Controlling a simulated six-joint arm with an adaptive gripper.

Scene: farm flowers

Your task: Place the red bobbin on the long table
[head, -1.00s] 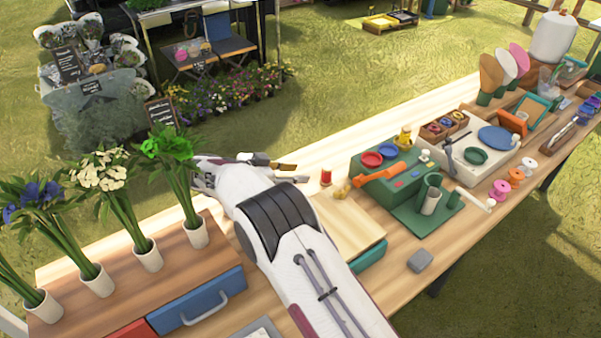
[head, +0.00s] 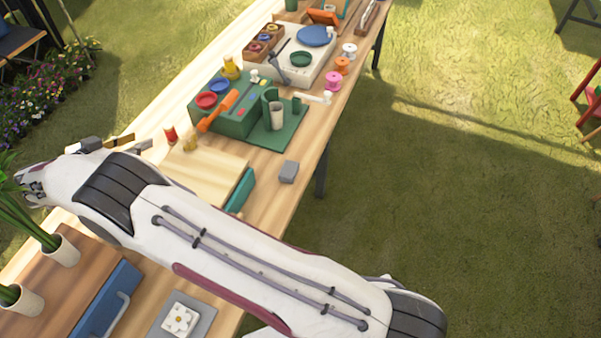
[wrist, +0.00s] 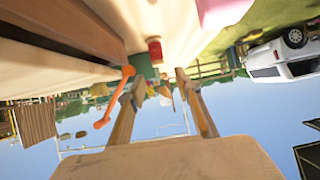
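The red bobbin (head: 170,134) stands upright on the long table (head: 205,128), near its far edge in the head view. It also shows in the wrist view (wrist: 154,50), beyond and between my fingertips. My gripper (head: 141,141) is just left of the bobbin in the head view, its two fingers apart and pointing toward it.
A small amber item (head: 190,140) stands right beside the bobbin. A wooden board (head: 205,170), a green box with an orange-handled tool (head: 218,112), and a grey block (head: 288,172) are nearby. Pink (head: 333,81) and orange (head: 341,66) spools line the right edge.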

